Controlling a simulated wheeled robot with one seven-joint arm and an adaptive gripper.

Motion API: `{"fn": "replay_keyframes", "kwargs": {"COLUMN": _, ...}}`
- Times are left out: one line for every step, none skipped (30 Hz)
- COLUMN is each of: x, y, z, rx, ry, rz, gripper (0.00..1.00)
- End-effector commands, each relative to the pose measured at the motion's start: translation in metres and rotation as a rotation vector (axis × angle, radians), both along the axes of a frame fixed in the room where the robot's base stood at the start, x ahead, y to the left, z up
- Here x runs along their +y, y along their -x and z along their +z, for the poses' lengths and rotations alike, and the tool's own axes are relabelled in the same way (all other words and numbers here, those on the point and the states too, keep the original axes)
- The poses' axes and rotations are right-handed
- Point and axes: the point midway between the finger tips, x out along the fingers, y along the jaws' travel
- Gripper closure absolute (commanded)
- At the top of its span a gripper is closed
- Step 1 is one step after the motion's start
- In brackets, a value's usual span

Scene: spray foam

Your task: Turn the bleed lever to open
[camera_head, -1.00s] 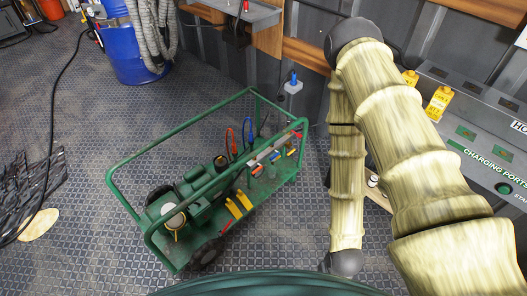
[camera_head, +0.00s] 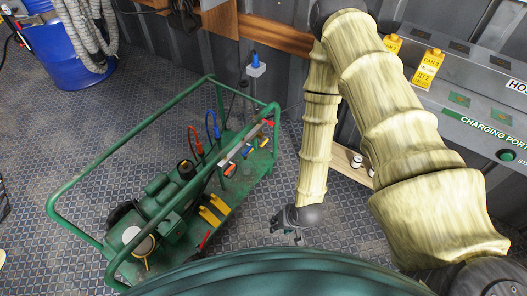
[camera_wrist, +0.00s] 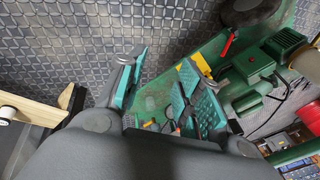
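The green-framed spray foam machine (camera_head: 165,200) stands on the floor left of my arm. Red (camera_head: 195,141) and blue (camera_head: 213,125) hooked parts rise from its deck, with small coloured handles (camera_head: 247,150) along the bar near its right end. Yellow parts (camera_head: 213,209) and a red handle (camera_head: 205,239) sit on its near side; I cannot tell which part is the bleed lever. My gripper (camera_head: 290,224) is right of the machine, apart from it. In the wrist view my gripper (camera_wrist: 165,92) is open with nothing between its teal pads; the red handle (camera_wrist: 229,42) lies beyond the right finger.
A wooden piece (camera_head: 350,165) is on the floor behind my arm. A blue drum (camera_head: 75,55) with grey hoses stands at the back left. The floor between gripper and machine is clear.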

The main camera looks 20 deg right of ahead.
Motion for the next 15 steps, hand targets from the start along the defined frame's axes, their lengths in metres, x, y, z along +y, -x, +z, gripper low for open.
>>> {"fn": "replay_keyframes", "kwargs": {"x": 0.001, "y": -0.015, "z": -0.024, "rx": -0.025, "ry": -0.023, "rz": -0.029, "gripper": 0.65}}
{"fn": "replay_keyframes", "kwargs": {"x": 0.003, "y": -0.024, "z": -0.03, "rx": -0.04, "ry": -0.04, "rz": -0.047, "gripper": 0.65}}
{"fn": "replay_keyframes", "kwargs": {"x": 0.005, "y": -0.036, "z": -0.038, "rx": -0.061, "ry": -0.06, "rz": -0.07, "gripper": 0.65}}
{"fn": "replay_keyframes", "kwargs": {"x": 0.006, "y": -0.045, "z": -0.044, "rx": -0.076, "ry": -0.077, "rz": -0.087, "gripper": 0.65}}
{"fn": "replay_keyframes", "kwargs": {"x": 0.006, "y": -0.054, "z": -0.049, "rx": -0.091, "ry": -0.092, "rz": -0.105, "gripper": 0.65}}
{"fn": "replay_keyframes", "kwargs": {"x": 0.007, "y": -0.066, "z": -0.057, "rx": -0.11, "ry": -0.113, "rz": -0.127, "gripper": 0.65}}
{"fn": "replay_keyframes", "kwargs": {"x": 0.008, "y": -0.074, "z": -0.062, "rx": -0.125, "ry": -0.129, "rz": -0.143, "gripper": 0.65}}
{"fn": "replay_keyframes", "kwargs": {"x": 0.009, "y": -0.084, "z": -0.067, "rx": -0.14, "ry": -0.146, "rz": -0.16, "gripper": 0.65}}
{"fn": "replay_keyframes", "kwargs": {"x": 0.009, "y": -0.096, "z": -0.074, "rx": -0.16, "ry": -0.167, "rz": -0.183, "gripper": 0.65}}
{"fn": "replay_keyframes", "kwargs": {"x": 0.009, "y": -0.104, "z": -0.078, "rx": -0.175, "ry": -0.183, "rz": -0.198, "gripper": 0.65}}
{"fn": "replay_keyframes", "kwargs": {"x": 0.009, "y": -0.114, "z": -0.083, "rx": -0.19, "ry": -0.199, "rz": -0.216, "gripper": 0.65}}
{"fn": "replay_keyframes", "kwargs": {"x": 0.009, "y": -0.125, "z": -0.089, "rx": -0.21, "ry": -0.222, "rz": -0.236, "gripper": 0.65}}
{"fn": "replay_keyframes", "kwargs": {"x": 0.008, "y": -0.134, "z": -0.093, "rx": -0.223, "ry": -0.238, "rz": -0.253, "gripper": 0.65}}
{"fn": "replay_keyframes", "kwargs": {"x": 0.007, "y": -0.143, "z": -0.097, "rx": -0.238, "ry": -0.254, "rz": -0.27, "gripper": 0.65}}
{"fn": "replay_keyframes", "kwargs": {"x": 0.006, "y": -0.155, "z": -0.102, "rx": -0.259, "ry": -0.276, "rz": -0.29, "gripper": 0.65}}
